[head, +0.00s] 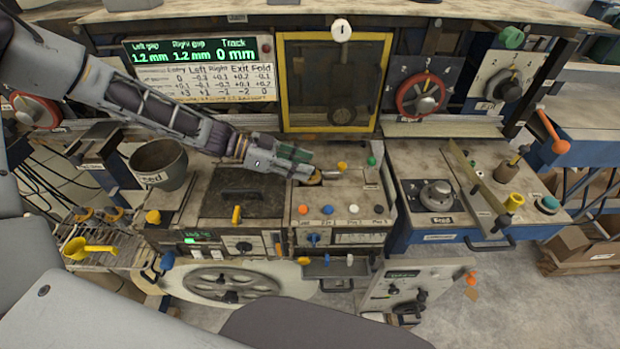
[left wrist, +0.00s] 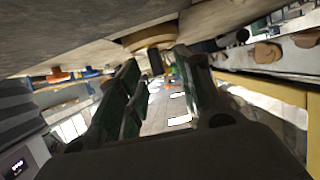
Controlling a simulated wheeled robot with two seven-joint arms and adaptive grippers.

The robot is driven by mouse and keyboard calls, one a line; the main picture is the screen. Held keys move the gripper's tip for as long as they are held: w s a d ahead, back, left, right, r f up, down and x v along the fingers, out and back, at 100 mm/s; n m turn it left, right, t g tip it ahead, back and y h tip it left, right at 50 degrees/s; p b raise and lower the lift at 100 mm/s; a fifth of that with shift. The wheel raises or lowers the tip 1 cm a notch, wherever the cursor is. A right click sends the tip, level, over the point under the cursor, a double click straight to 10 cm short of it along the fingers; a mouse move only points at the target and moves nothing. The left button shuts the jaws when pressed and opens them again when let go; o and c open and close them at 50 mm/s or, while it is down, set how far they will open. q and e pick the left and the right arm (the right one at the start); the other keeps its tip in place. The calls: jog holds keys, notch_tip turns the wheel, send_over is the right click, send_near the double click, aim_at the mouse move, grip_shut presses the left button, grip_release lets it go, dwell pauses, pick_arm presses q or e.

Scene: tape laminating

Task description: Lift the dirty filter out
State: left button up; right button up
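My left gripper (head: 301,164) is over the middle machine top in the head view, with its fingers pointing right. In the left wrist view its two green-padded fingers (left wrist: 158,72) stand apart with a gap between them, and I see nothing held. A small round tan piece (head: 315,178) lies close by the fingertips on the machine top. A round tan rim (left wrist: 150,36) shows just beyond the fingertips in the left wrist view. I cannot tell whether this is the dirty filter or whether a finger touches it. My right gripper is not in view.
Several small coloured knobs (head: 328,210) line the machine front below the gripper. A yellow-framed window (head: 335,124) stands behind. A grey pot (head: 158,163) is at left, and a yellow funnel (head: 88,249) lies on a rack.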

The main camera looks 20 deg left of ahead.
pick_arm(q)
grip_shut()
jog(key=shift+r, duration=0.15)
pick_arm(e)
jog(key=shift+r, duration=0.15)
pick_arm(q)
jog(key=shift+r+p, duration=2.6)
jog(key=shift+r, duration=0.4)
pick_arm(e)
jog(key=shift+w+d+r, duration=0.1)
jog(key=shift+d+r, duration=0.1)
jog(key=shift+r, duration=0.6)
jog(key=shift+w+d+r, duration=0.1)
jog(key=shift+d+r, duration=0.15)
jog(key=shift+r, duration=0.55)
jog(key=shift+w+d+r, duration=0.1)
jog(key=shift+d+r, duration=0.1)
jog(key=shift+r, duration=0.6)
pick_arm(q)
jog(key=shift+r+p, duration=0.3)
jog(key=shift+r, duration=0.1)
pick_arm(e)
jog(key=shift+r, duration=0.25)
